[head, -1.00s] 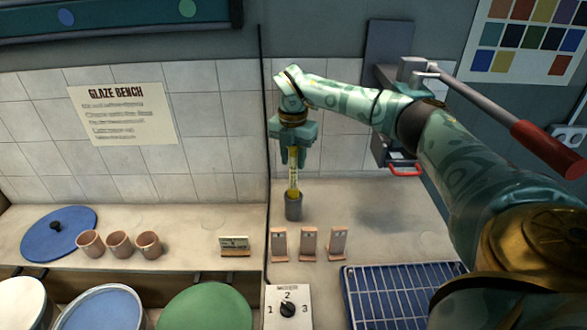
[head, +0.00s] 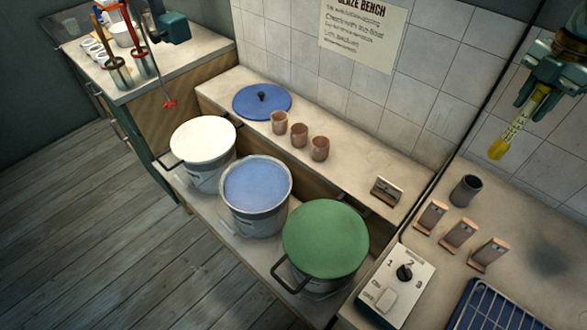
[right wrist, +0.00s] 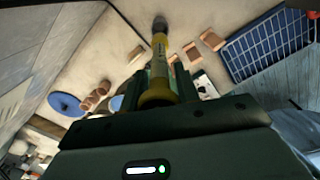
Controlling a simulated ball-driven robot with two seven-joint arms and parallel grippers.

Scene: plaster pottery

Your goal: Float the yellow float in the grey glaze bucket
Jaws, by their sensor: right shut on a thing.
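My right gripper (head: 540,84) is at the right of the head view, shut on the yellow float (head: 508,137). The float is a thin stem with a yellow bulb at its lower end. It hangs tilted in the air, clear of the grey holder cup (head: 466,191) below. In the right wrist view the float (right wrist: 159,70) points away from the jaws. A grey bucket (head: 262,222) full of blue glaze stands uncovered at the middle, between a white-topped bucket (head: 203,139) and a green-topped bucket (head: 325,240). My left gripper is not in view.
A blue lid (head: 275,103) and three clay cups (head: 299,134) sit on the ledge behind the buckets. Three upright clay tiles (head: 460,233), a switch box (head: 397,285) and a blue rack (head: 492,308) are on the right bench. Tools stand on the far-left bench (head: 165,70).

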